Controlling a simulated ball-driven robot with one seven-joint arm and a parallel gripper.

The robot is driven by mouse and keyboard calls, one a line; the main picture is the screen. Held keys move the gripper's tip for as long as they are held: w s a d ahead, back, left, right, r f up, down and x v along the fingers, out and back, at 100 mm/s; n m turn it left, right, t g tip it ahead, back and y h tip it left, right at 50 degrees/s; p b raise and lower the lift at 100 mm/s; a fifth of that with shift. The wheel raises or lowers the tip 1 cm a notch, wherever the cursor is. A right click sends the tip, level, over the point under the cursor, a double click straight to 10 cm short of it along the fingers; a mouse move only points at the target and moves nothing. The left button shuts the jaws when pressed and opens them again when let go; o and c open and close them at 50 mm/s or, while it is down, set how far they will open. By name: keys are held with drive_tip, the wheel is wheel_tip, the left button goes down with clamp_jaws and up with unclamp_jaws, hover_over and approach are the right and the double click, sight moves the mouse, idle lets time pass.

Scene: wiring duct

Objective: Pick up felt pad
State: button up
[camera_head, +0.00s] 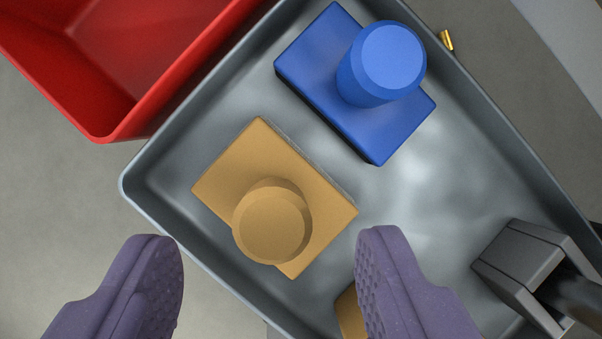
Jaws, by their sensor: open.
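No piece in the head camera view is plainly a felt pad, and I cannot tell which one it is. A tan block with a round knob (272,222) sits in a grey tray (152,165), with a thin greyish edge along its upper right side. A blue block with a round knob (330,75) sits above and right of it in the tray. My gripper (268,243) is open and empty, its purple fingers wide apart at the picture's bottom. The tan block's knob shows between and beyond the fingertips. Another tan piece (349,313) is mostly hidden behind the right finger.
A red bin (125,115) stands against the tray's upper left side. A dark grey piece (525,262) with a black part lies at the tray's right. A small brass piece (447,40) lies outside the tray's upper right rim. The tray floor right of centre is bare.

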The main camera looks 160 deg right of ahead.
sight(272, 238)
drive_tip(key=b+x, duration=0.2)
drive_tip(key=x, duration=0.2)
drive_tip(key=shift+d+f, duration=0.1)
drive_tip(key=shift+f, duration=0.15)
clamp_jaws()
wheel_tip(272, 238, up, 10)
drive_tip(key=p, duration=0.4)
drive_tip(key=shift+r, duration=0.1)
